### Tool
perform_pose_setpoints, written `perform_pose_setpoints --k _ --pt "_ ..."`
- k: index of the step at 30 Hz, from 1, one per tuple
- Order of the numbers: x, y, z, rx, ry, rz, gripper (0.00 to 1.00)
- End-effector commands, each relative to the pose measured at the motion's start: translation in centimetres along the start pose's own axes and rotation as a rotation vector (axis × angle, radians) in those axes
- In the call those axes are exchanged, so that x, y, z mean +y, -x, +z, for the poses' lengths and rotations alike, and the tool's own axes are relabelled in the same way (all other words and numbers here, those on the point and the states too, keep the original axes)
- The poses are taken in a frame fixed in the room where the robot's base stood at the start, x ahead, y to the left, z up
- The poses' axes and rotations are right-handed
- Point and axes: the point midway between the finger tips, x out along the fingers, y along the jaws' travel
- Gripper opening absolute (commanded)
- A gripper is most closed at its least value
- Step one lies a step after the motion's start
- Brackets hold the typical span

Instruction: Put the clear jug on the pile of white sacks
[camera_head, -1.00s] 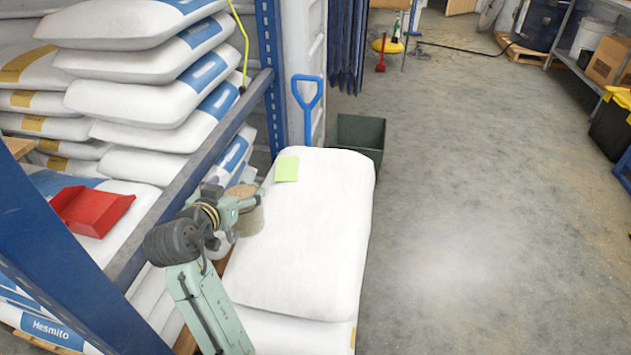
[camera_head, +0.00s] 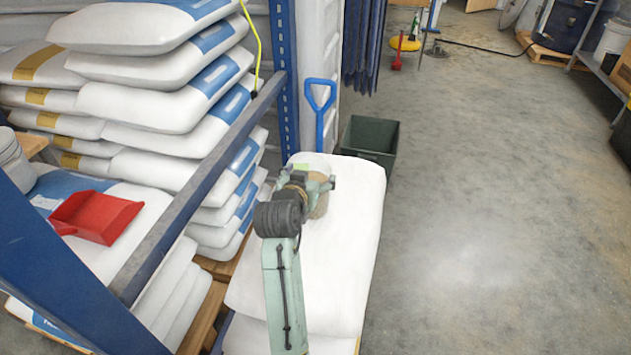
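The pile of white sacks (camera_head: 345,260) stands in the middle foreground, with a broad, nearly bare top sack. My gripper (camera_head: 325,184) is over the far left part of that top. It appears shut on the clear jug (camera_head: 321,207), which shows tan contents and is mostly hidden behind the gripper and wrist. The jug is over the white top sack; I cannot tell whether it touches it. The fingertips are small and partly hidden.
A blue rack post (camera_head: 285,90) and beam (camera_head: 205,180) stand to the left, with stacked sacks and a red scoop (camera_head: 97,217) behind. Beyond are a dark green bin (camera_head: 370,137) and blue-handled shovel (camera_head: 320,105). Floor at right is clear.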

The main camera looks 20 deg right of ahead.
Motion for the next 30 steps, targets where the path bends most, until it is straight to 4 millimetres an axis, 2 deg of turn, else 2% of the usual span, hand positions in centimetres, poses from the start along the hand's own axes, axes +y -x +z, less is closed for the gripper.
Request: perform_pose_setpoints --k 5,14,25,26,30 --pt "1.2 -0.9 -0.3 0.002 -0.001 -0.001 0.21" --pt "1.2 -2.1 2.8 0.001 0.001 -0.001 0.21" --pt "1.1 -2.4 3.3 0.003 0.0 -0.002 0.21" --pt "1.1 -2.4 3.4 0.0 0.0 -0.001 0.84" --pt "1.1 -2.3 3.3 0.0 0.0 -0.001 0.93"
